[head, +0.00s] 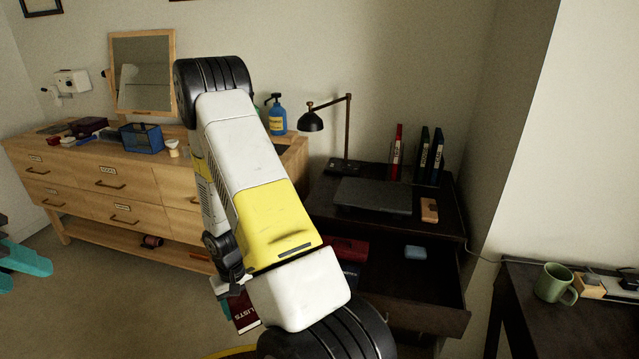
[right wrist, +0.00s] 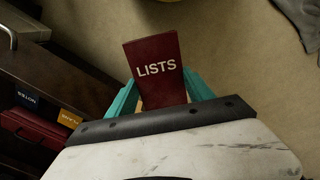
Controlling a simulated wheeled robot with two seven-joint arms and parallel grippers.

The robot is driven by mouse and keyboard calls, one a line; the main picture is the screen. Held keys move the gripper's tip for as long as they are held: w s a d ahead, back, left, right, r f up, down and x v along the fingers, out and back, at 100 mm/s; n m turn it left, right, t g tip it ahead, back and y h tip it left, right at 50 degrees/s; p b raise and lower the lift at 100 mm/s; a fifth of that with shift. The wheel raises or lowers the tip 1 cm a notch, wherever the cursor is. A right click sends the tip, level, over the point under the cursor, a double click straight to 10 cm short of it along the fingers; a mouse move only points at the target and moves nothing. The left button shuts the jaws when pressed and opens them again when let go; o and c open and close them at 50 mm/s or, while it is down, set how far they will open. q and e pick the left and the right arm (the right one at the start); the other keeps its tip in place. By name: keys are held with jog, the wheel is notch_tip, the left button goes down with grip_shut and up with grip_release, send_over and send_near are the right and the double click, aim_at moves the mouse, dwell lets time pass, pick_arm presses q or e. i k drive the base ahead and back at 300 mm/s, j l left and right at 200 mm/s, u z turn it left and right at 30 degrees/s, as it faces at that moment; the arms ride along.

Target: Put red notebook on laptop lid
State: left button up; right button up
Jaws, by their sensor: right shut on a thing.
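The dark red notebook marked LISTS (right wrist: 160,72) stands between the teal fingers of my right gripper (right wrist: 160,98) in the right wrist view. The gripper is shut on it. In the head view a corner of the notebook (head: 246,318) shows below my right arm, over the floor; the arm hides most of that gripper. The closed dark laptop (head: 372,196) lies flat on the dark desk (head: 325,222), with its lid bare. My left gripper (head: 25,272) is at the left edge, partly cut off, with its teal fingers apart and nothing seen between them.
A desk lamp (head: 312,122), upright binders (head: 423,155) and a small wooden block (head: 429,210) stand around the laptop. An open drawer (head: 425,290) below holds a blue item (head: 415,252) and books. A wooden dresser (head: 110,185) is at left, a green mug (head: 553,283) at right.

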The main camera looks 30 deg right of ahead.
aim_at(386, 194)
jog(key=i+l+u, duration=0.1)
jog(key=i+u, duration=0.35)
jog(key=i, duration=0.5)
jog(key=i+u, duration=0.15)
jog(key=i, duration=0.75)
jog(key=i+z, duration=0.35)
jog(key=z, duration=0.45)
jog(key=i+z, duration=0.1)
jog(key=z, duration=0.35)
jog(key=j+z, duration=0.1)
jog(key=z, duration=0.8)
jog(key=j+z, duration=0.15)
jog(key=z, duration=0.3)
jog(key=j+z, duration=0.1)
jog(key=z, duration=0.35)
